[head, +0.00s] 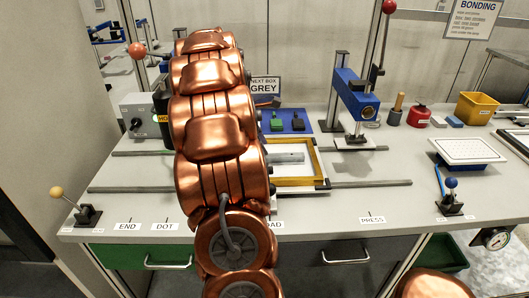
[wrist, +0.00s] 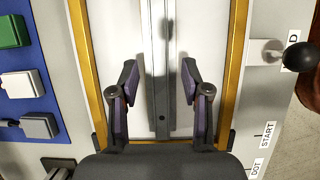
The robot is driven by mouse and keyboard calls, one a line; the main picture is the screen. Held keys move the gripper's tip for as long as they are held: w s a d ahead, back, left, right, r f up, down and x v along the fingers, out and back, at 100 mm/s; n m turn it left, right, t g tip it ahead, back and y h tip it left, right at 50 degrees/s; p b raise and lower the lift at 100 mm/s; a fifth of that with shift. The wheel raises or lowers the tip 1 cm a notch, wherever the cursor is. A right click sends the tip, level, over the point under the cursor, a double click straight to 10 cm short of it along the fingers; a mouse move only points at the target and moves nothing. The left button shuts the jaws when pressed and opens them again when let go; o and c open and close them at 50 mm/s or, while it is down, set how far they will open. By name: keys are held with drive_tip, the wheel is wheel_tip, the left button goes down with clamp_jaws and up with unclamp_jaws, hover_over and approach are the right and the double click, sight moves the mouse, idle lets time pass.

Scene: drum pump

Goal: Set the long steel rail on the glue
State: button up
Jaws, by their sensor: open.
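The long steel rail (wrist: 158,90) is a narrow grey bar with a small dark hole near its lower end in the wrist view. It lies lengthwise inside a yellow-edged frame (wrist: 88,75) with a pale floor. My gripper (wrist: 160,85) is open, its two fingers on either side of the rail; I see no contact with it. In the head view part of a grey bar (head: 287,157) shows in the yellow frame (head: 318,160); my arm hides the rest and the gripper. I cannot make out glue in either view.
Two guide rods run along the bench, the front one (head: 350,184) showing right of my arm. A blue press (head: 355,97) stands behind the frame. A blue mat (head: 290,119) holds small blocks. A black-knobbed lever (wrist: 298,57) is right of the frame. A white perforated tray (head: 467,151) stands right.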

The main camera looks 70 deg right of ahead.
drive_tip(key=v, duration=0.8)
drive_tip(key=shift+r, duration=0.2)
drive_tip(key=shift+a, duration=0.1)
idle(0.3)
